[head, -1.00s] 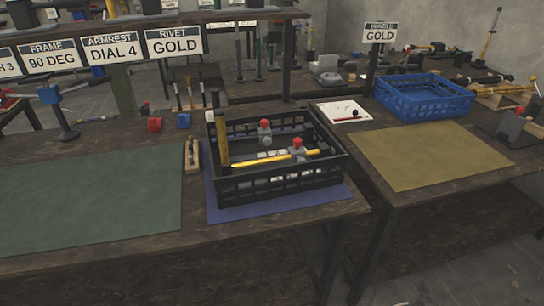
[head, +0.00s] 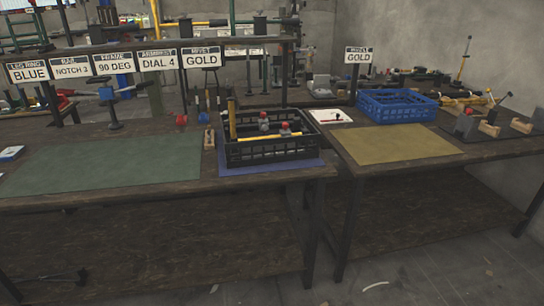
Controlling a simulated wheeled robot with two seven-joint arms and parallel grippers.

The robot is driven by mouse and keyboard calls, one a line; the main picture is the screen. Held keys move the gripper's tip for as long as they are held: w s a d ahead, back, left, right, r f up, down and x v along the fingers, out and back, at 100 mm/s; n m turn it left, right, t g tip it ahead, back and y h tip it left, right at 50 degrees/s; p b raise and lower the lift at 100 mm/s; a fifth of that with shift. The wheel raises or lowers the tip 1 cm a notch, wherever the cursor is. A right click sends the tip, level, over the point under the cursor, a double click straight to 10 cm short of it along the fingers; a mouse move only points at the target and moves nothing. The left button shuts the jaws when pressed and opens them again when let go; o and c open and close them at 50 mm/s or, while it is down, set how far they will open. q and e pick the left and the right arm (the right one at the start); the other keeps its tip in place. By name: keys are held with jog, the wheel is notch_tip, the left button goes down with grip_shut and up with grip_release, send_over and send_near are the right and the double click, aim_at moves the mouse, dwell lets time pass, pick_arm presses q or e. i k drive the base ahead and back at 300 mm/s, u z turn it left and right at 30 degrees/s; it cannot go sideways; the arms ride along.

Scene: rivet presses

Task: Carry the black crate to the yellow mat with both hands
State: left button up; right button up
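The black crate (head: 270,152) stands on a blue mat (head: 230,170) at the right end of the left workbench. It holds a yellow-handled tool (head: 262,138) and grey parts with red tops (head: 285,129). An upright yellow piece (head: 232,119) stands at its left end. The yellow mat (head: 405,145) lies flat and bare on the right bench, to the right of the crate. Neither of my grippers shows in the head view.
A blue crate (head: 398,107) stands behind the yellow mat. A white sheet (head: 328,117) lies left of it. A gap separates the two benches at the front.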

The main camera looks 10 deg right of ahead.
aim_at(394, 141)
jog(key=z, duration=0.9)
jog(key=i, duration=1.35)
jog(key=u, duration=0.2)
